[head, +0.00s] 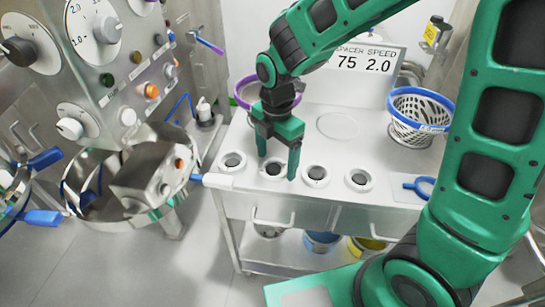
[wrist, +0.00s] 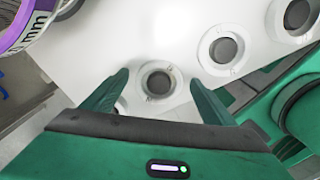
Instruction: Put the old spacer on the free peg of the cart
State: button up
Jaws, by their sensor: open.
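A row of white rings with dark grey round centres runs along the front of the white cart top (head: 300,130). The second ring from the left (head: 272,169) lies under my gripper (head: 278,163). My gripper is open and points down, with its two fingers on either side of this ring. In the wrist view the same ring (wrist: 158,82) appears between the open fingertips, and nothing is held. The other rings look much alike: one at far left (head: 232,162), and two to the right (head: 316,175) (head: 360,180). I cannot tell which is the old spacer or which peg is bare.
A purple-rimmed sieve (head: 250,92) stands behind my gripper. A blue-rimmed white basket (head: 420,112) is at the cart's back right, by a sign (head: 370,65) reading 75 and 2.0. A steel machine with knobs (head: 120,80) and an opened round chamber (head: 90,185) is left.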

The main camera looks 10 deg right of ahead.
aim_at(276, 165)
notch_tip(276, 165, up, 11)
jog(key=shift+f, duration=0.2)
dwell(0.6)
